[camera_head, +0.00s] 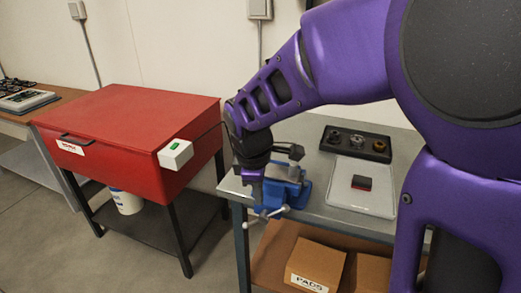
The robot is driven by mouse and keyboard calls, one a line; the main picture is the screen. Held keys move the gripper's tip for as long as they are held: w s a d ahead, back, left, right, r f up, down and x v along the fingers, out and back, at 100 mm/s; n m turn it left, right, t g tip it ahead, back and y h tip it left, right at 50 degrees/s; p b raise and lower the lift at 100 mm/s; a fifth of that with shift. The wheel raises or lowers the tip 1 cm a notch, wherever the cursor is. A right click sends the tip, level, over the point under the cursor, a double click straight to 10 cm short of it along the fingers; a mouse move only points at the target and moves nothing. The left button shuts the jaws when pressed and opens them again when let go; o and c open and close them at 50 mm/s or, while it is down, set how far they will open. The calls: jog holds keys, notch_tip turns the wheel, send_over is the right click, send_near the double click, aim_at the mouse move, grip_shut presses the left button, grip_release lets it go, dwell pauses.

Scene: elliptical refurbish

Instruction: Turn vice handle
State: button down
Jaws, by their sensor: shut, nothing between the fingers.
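A blue vice (298,191) is mounted at the front left corner of the grey workbench (318,205). Its metal handle (265,215) sticks out at the front below the bench top, with a ball end towards the lower left. My gripper (256,198) points down just above and beside the handle, at the left side of the vice. It is shut with nothing held. I cannot tell whether its fingertips touch the handle. My wrist hides part of the vice's left side.
A red cabinet (120,125) on dark legs stands left of the bench, with a white box (175,154) on its corner. A black tray (357,133) of metal parts and a pale tray (345,194) with a red and black block (361,183) lie on the bench. Cardboard boxes (314,262) sit below.

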aim_at(278, 212)
jog(key=d+f+b, duration=0.2)
jog(key=f, duration=0.1)
jog(key=shift+w+d+f, duration=0.15)
jog(key=shift+w+d, duration=0.05)
jog(key=shift+d, duration=0.3)
jog(key=shift+s+d+f, duration=0.15)
jog(key=shift+d+f, duration=0.45)
jog(key=shift+d, duration=0.25)
